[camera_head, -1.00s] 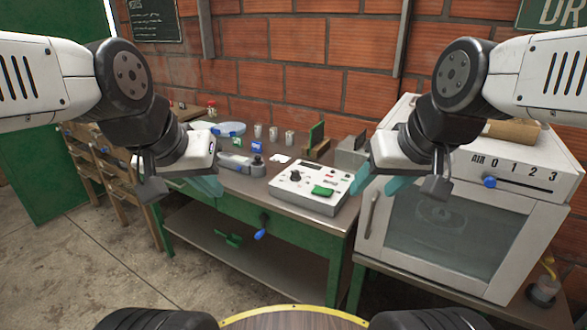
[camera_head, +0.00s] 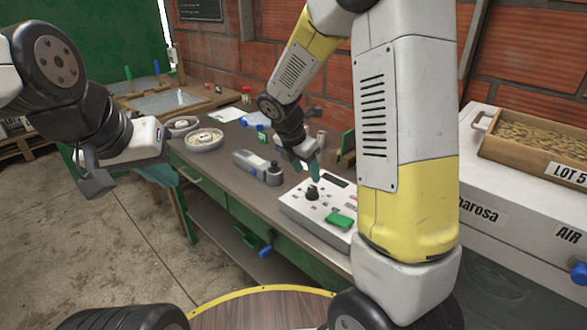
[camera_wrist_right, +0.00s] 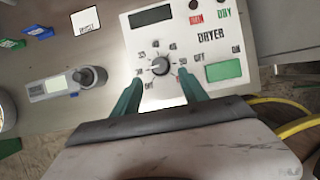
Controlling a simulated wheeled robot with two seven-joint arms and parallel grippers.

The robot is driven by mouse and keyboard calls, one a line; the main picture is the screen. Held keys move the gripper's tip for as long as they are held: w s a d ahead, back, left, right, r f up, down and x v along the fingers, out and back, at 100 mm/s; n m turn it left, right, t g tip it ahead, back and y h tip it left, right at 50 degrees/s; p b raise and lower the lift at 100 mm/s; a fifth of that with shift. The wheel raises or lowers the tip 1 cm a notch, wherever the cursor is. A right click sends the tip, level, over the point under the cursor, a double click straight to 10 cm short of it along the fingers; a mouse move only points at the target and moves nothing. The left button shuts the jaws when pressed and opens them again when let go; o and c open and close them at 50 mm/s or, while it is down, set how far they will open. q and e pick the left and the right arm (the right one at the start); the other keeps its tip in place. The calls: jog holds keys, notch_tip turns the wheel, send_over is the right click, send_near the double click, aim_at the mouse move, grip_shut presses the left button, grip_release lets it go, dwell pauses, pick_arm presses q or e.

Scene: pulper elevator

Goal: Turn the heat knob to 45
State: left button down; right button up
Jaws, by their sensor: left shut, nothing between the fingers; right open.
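The heat knob is a round dial (camera_wrist_right: 160,66) on the white dryer panel (camera_wrist_right: 218,52), with small number labels around it; its exact setting is too small to read. In the head view the dark knob (camera_head: 312,192) stands on the panel (camera_head: 292,205) on the bench. My right gripper (camera_wrist_right: 159,77) is open, its teal fingers on either side of the knob; whether they touch it is unclear. It also shows in the head view (camera_head: 314,172), above the panel. My left gripper (camera_head: 165,177) is shut and empty, beside the bench's left part.
A grey handheld device (camera_head: 255,165) lies on the bench (camera_head: 225,180) left of the panel. The panel has a green button (camera_wrist_right: 223,71). White dishes (camera_head: 204,140) stand farther left. A white machine (camera_head: 500,210) with a tray of beans (camera_head: 545,135) is at right.

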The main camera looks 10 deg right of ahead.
aim_at(312, 188)
jog(key=x, duration=0.8)
grip_shut()
